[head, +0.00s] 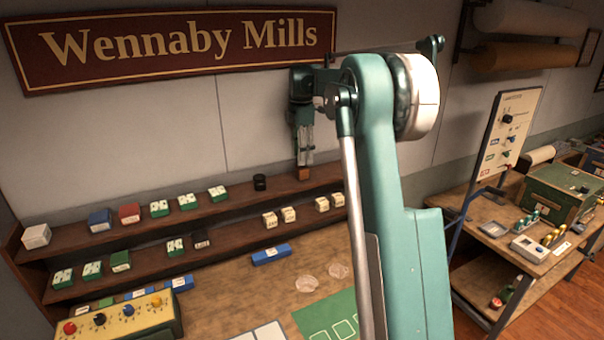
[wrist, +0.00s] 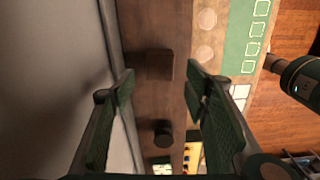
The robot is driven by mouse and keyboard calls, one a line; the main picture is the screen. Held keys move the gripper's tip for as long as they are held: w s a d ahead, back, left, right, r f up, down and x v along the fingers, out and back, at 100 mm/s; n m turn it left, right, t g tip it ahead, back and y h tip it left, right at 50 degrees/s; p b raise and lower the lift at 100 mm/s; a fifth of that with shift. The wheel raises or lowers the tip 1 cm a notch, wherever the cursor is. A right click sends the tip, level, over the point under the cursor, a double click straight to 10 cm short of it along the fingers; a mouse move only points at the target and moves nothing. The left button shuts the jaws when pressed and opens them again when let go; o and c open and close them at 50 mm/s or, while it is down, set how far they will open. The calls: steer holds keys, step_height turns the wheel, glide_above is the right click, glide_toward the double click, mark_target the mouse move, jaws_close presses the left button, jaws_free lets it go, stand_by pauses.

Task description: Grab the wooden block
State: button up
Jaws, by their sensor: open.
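The wooden block (head: 304,174) is a small reddish-brown cube on the upper wall shelf in the head view. My gripper (head: 306,160) points down with its fingertips just above the block. In the wrist view the block (wrist: 159,65) is a dark brown square beyond the fingertips. It lies in line with the gap between the two fingers. My gripper (wrist: 160,85) is open and empty there, with a finger on either side of the gap. I cannot tell the exact height left between fingertips and block.
A black cylinder (head: 260,182) stands left of the block on the same upper shelf (head: 235,200); it also shows in the wrist view (wrist: 163,133). Green and white boxes (head: 188,202) stand further left. The wall (head: 250,130) rises close behind the shelf.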

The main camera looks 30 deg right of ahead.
mark_target(301, 170)
steer(key=shift+f, duration=1)
steer(key=shift+f, duration=0.1)
steer(key=shift+f+p, duration=0.4)
steer(key=shift+f, duration=2.1)
steer(key=shift+c, duration=0.3)
steer(key=c, duration=0.9)
